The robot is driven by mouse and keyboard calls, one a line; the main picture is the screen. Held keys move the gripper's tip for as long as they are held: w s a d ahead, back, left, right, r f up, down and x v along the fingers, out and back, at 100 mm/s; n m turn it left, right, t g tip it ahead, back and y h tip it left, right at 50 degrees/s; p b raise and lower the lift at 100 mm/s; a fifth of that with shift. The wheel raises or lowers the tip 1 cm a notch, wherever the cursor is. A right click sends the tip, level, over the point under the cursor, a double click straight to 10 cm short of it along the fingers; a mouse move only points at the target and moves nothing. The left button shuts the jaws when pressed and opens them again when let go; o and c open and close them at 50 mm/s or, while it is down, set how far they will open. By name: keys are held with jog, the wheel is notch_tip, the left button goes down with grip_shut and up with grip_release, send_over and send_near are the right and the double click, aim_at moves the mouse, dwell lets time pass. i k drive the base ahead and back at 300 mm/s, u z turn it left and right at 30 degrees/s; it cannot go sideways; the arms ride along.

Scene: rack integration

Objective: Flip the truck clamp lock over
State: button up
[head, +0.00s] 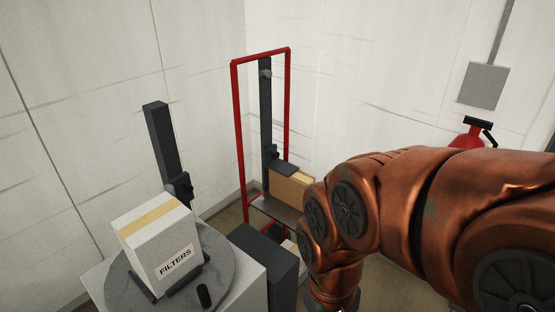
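The red truck (236,120) stands upright near the corner, with a dark vertical post (265,110) inside its frame. A dark clamp (281,168) on the post reaches over a cardboard box (292,190) on the truck. A small dark part (272,153) sits on the post at the clamp; I cannot tell whether it is the lock or which way it is turned. My copper arm comes in from the right and bends down in front of the truck's right side, covering part of the box. My gripper is below the bottom edge, out of view.
A white box marked FILTERS (158,250) sits on a round grey plate (226,262) at the lower left, with a dark post (163,140) behind it. A dark block (268,258) stands between it and my arm. A red extinguisher (468,138) is at the right wall.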

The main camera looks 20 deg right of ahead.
aim_at(268, 74)
jog(key=k, duration=1.3)
jog(key=z, duration=0.75)
jog(key=i, duration=1.55)
jog(key=u, duration=0.75)
